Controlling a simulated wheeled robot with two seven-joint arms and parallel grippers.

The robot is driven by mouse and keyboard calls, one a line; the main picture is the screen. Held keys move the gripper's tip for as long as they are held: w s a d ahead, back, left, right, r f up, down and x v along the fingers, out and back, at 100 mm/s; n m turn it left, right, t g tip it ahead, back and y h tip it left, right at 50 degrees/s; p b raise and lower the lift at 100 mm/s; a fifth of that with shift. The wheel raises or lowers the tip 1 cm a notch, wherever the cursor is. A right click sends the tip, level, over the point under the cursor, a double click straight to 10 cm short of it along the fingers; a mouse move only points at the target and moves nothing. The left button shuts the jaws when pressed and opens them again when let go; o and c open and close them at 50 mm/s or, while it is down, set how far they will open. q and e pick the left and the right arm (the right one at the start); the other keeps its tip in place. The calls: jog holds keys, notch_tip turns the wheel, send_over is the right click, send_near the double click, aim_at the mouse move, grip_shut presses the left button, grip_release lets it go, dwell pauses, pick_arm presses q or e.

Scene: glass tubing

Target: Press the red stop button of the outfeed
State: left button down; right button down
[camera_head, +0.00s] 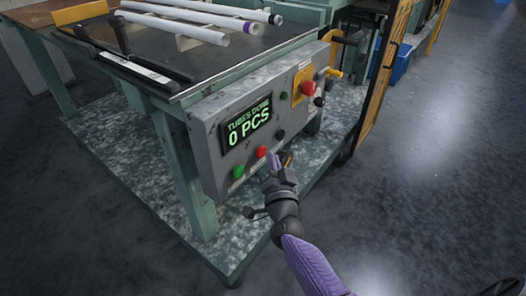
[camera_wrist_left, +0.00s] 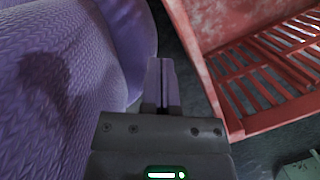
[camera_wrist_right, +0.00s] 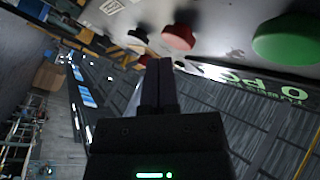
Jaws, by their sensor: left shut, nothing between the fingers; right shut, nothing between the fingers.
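A small red button (camera_head: 261,151) sits on the grey control panel (camera_head: 205,140), between a green button (camera_head: 238,171) and a black knob (camera_head: 280,135). My right gripper (camera_head: 276,161) is shut and empty, close in front of the panel just right of the red button. In the right wrist view the red button (camera_wrist_right: 178,37) shows beyond the fingertips (camera_wrist_right: 157,64), a little to their right, apparently apart from them. The green button (camera_wrist_right: 290,40) lies further right. My left gripper (camera_wrist_left: 161,66) is shut and empty, seen only in its wrist view.
A larger red mushroom button (camera_head: 307,88) on a yellow plate is higher up the panel. The display (camera_head: 247,122) reads 0 PCS. White tubes (camera_head: 185,28) lie on the table above. A red slatted crate (camera_wrist_left: 220,90) is near my left gripper.

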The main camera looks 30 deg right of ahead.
jog(key=s, duration=0.1)
jog(key=s+d+p, duration=0.1)
jog(key=s, duration=0.1)
jog(key=s+d, duration=0.1)
jog(key=shift+s+p, duration=0.3)
jog(key=shift+p, duration=0.1)
dwell(0.4)
jog(key=shift+f, duration=0.1)
